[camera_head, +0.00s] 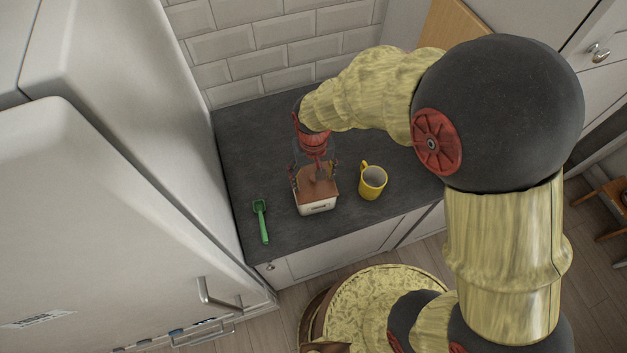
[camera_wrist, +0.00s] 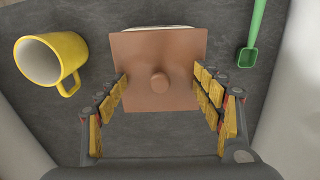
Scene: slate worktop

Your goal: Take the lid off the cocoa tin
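The cocoa tin (camera_head: 317,208) is a cream box with a dark label, standing on the slate worktop. Its square brown lid (camera_head: 322,190) is on top. In the wrist view the lid (camera_wrist: 150,48) has a round knob (camera_wrist: 159,82) in its middle, and a strip of the cream tin (camera_wrist: 150,27) shows past its far edge. My gripper (camera_head: 315,176) is above the tin, pointing down. In the wrist view its fingers (camera_wrist: 160,75) are spread wide, one on each side of the knob with clear gaps. The gripper is open and holds nothing. My gripper partly hides the lid in the head view.
A yellow mug (camera_head: 372,183) stands right of the tin; in the wrist view the mug (camera_wrist: 50,58) is at left. A green scoop (camera_head: 261,222) lies left of the tin. The worktop (camera_head: 250,150) is bare behind the scoop. A tiled wall (camera_head: 250,40) is at the back.

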